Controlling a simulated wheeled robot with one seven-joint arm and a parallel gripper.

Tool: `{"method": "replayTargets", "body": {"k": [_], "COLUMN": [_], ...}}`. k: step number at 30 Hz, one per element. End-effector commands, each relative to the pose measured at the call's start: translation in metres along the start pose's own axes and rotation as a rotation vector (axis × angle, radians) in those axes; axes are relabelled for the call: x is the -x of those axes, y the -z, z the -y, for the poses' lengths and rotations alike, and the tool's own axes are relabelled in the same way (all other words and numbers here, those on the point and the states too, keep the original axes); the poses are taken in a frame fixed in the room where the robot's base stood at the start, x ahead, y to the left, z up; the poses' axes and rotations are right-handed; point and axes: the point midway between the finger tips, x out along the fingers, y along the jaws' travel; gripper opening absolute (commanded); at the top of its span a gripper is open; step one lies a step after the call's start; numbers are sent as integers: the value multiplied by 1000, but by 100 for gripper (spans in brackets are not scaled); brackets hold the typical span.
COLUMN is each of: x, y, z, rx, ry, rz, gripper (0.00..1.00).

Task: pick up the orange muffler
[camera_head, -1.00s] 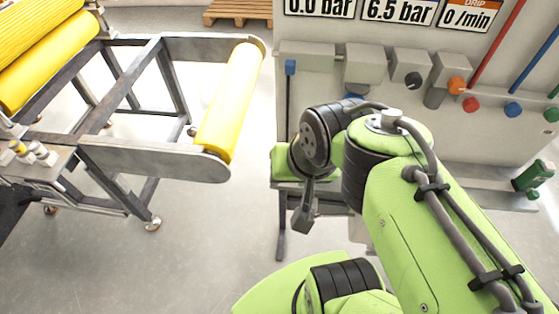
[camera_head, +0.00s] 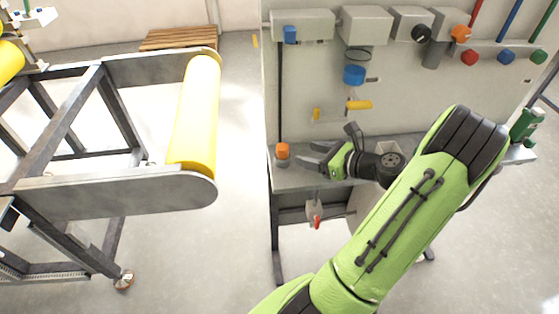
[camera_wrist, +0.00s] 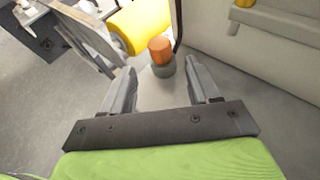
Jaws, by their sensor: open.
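The orange muffler (camera_head: 282,151) is a small orange cylinder on a grey base, standing upright at the left end of the grey bench (camera_head: 290,178). In the wrist view the muffler (camera_wrist: 160,50) shows ahead, centred between my fingers and just beyond the tips. My gripper (camera_head: 309,155) is open and empty, just right of the muffler in the head view, with its fingers pointing left at it. In the wrist view my gripper (camera_wrist: 160,73) has its two grey fingers wide apart. I see no contact with the muffler.
A thin dark pipe (camera_head: 280,95) runs vertically behind the muffler. The wall panel carries grey boxes, a blue cup (camera_head: 354,75), a yellow-handled valve (camera_head: 358,104) and another orange fitting (camera_head: 461,33). A frame with a yellow roller (camera_head: 195,115) stands left across clear floor.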

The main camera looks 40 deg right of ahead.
Motion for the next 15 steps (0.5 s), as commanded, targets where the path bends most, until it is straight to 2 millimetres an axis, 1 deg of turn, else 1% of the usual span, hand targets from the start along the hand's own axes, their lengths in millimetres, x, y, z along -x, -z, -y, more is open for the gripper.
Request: {"method": "replayTargets", "body": {"k": [1, 3, 10, 15], "x": [-15, -31, -61, -94], "y": [3, 3, 3, 4], "z": [-1, -1, -1, -1], "rx": [2, 3, 3, 4], "ry": [-6, -5, -3, -4], "rz": [1, 0, -1, -2], "gripper": [61, 61, 61, 61]}}
